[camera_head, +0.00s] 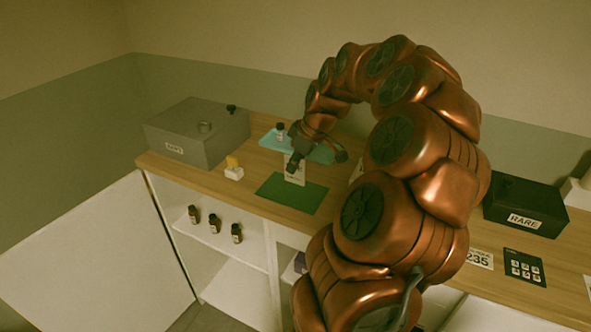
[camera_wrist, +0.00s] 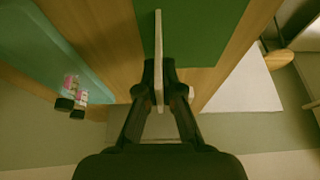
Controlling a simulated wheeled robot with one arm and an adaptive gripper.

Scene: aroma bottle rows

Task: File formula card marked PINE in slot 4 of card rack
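My gripper (camera_head: 298,160) is over the wooden counter and shut on a thin pale card (camera_head: 294,173). In the wrist view the card (camera_wrist: 158,45) shows edge-on between the two fingertips (camera_wrist: 159,85) of my gripper. The card stands upright over the dark green mat (camera_head: 291,194); whether its lower edge touches the mat I cannot tell. Its print is too small to read. I cannot make out the card rack; part of the counter is hidden behind my arm.
A teal tray (camera_head: 309,151) with a small bottle (camera_head: 280,132) lies behind the gripper. A grey box (camera_head: 197,137) is at left, with a small white block with a yellow top (camera_head: 234,172) near it. A black RARE box (camera_head: 524,206) is at right. Brown bottles (camera_head: 214,222) stand on the shelf below.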

